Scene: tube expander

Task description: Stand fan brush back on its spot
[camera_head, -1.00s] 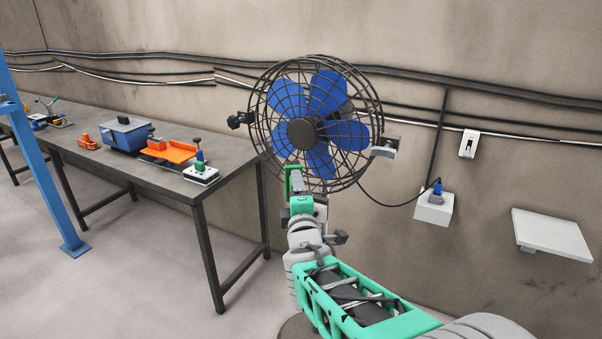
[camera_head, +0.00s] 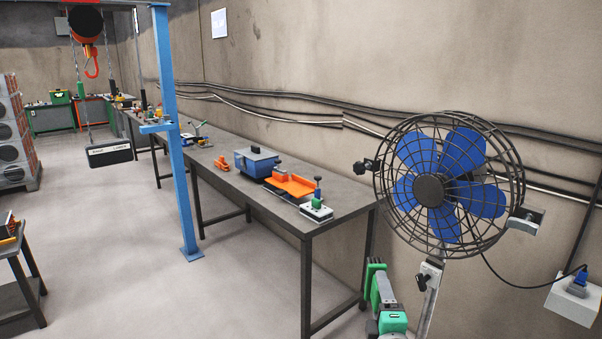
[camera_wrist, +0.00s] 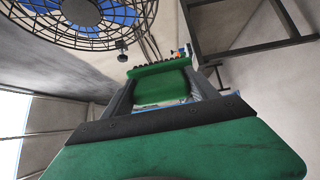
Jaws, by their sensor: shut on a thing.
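My gripper (camera_head: 378,288) shows green jaws at the lower middle of the head view, left of the fan's stand and below its cage. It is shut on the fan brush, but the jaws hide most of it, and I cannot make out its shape. In the wrist view my gripper (camera_wrist: 165,105) fills the middle, with a row of short dark marks along the far green edge. The blue-bladed fan (camera_head: 450,185) stands at the right in a round wire cage; part of it shows at the upper left of the wrist view (camera_wrist: 85,22). I cannot identify the brush's spot.
The floor at left centre is clear.

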